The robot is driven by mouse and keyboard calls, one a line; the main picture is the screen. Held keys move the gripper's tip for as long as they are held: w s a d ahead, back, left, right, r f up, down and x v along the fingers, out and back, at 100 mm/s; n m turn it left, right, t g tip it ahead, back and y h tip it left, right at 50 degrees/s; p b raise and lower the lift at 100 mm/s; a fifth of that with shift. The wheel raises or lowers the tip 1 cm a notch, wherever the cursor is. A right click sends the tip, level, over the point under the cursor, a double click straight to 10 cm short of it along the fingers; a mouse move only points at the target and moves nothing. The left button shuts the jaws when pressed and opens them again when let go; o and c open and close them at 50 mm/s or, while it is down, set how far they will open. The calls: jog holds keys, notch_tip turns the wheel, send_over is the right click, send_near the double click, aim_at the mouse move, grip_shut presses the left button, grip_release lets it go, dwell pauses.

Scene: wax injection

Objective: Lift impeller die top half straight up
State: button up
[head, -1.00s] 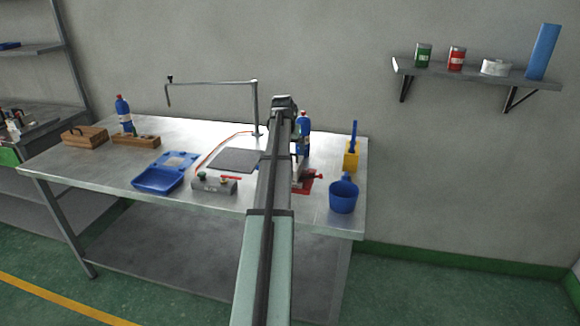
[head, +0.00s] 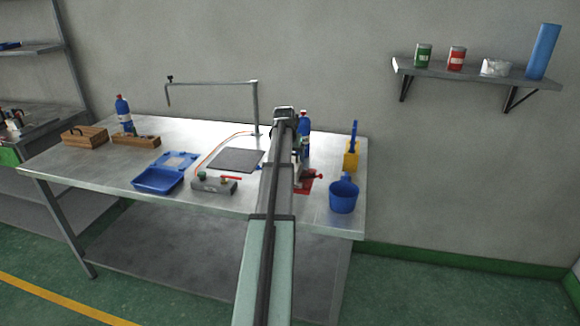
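I cannot pick out the impeller die or its top half with certainty; my arm covers part of the table where it may stand. My arm reaches out over the worktable (head: 100,172), and its far end is beside a blue bottle. The fingers of my gripper are hidden behind my arm, so I cannot see whether they are open or hold anything. Just right of my arm, a small, partly covered device with a red base (head: 307,186) and a red handle (head: 317,175) shows.
Left of my arm are a dark grey plate (head: 236,160), a grey box with knobs (head: 213,186) and an open blue case (head: 157,180). Right are the blue bottle (head: 305,139), a blue cup (head: 343,197) and a yellow holder (head: 351,160). A metal post (head: 256,108) stands behind.

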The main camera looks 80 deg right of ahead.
jog(key=c, duration=0.6)
jog(key=shift+r, duration=0.1)
jog(key=shift+c, duration=0.2)
